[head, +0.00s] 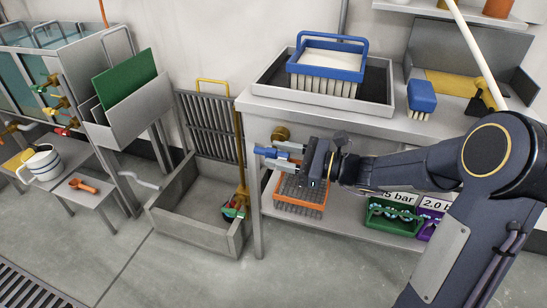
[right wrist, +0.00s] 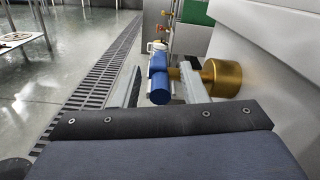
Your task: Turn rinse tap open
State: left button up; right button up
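A tap with a blue lever handle (head: 265,152) and a round brass body (head: 281,133) is on the front of the steel bench. My right gripper (head: 279,155) is at this handle, with its fingers pointing left. In the right wrist view, the blue handle (right wrist: 158,80) stands between the two spread fingers of the gripper (right wrist: 161,86), with a gap visible on its left side. The brass body (right wrist: 222,78) is to the right, beyond the right finger. I cannot tell whether a finger touches the handle. My left gripper is not in view.
A steel bench (head: 253,108) carries a tray with a blue rack and a blue brush (head: 421,97). An orange crate (head: 302,194) and a green crate (head: 396,216) are on its lower shelf. A grey floor basin (head: 190,232) is left. Other coloured taps (head: 58,103) are far left.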

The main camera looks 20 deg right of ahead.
jog(key=shift+w+a, duration=0.4)
jog(key=shift+a, duration=0.2)
grip_shut()
jog(key=shift+r+p, duration=0.15)
jog(key=shift+p, duration=0.15)
jog(key=g+h+p, duration=0.1)
jog(key=h+p, duration=0.1)
jog(key=p, duration=0.3)
jog(key=r+g+h+p, duration=0.1)
jog(key=h+p, duration=0.1)
jog(key=p, duration=0.4)
jog(key=g+h+p, duration=0.1)
jog(key=p, duration=0.5)
jog(key=shift+a+r+g+h, duration=0.15)
jog(key=shift+r+g+h, duration=0.2)
jog(key=shift+g+h, duration=0.05)
jog(key=g+h+p, duration=0.1)
jog(key=h+p, duration=0.1)
jog(key=p, duration=0.6)
jog(key=g+h+p, duration=0.2)
jog(key=h+p, duration=0.1)
jog(key=p, duration=0.6)
jog(key=g+h+p, duration=0.2)
jog(key=p, duration=0.7)
jog(key=shift+w+a+f+h, duration=0.2)
jog(key=shift+f+h, duration=0.15)
jog(key=shift+h, duration=0.05)
jog(key=shift+f+g+h+p, duration=0.25)
jog(key=shift+g+h+p, duration=0.3)
jog(key=shift+p, duration=0.45)
